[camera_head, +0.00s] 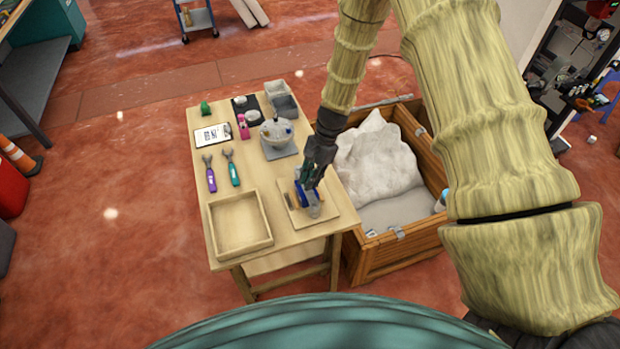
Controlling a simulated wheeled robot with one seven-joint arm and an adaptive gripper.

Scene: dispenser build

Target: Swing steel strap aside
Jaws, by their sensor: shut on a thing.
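A small blue-and-grey assembly (303,196) stands on a square wooden board (329,210) near the right front of the wooden table. A pale grey, see-through-looking piece (315,211) shows at its front. My gripper (309,183) reaches down from above and is shut on a part of this assembly, at its upper right. Which part the fingers hold is too small to make out. The steel strap cannot be told apart from the other parts, as my dark gripper covers much of the assembly.
An empty wooden tray (241,224) lies left of the board. Behind it are a purple-handled tool (211,178) and a teal-handled tool (232,170). A bowl (277,133) stands on a grey pad farther back. A wooden crate (385,255) with white bags adjoins the table's right side.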

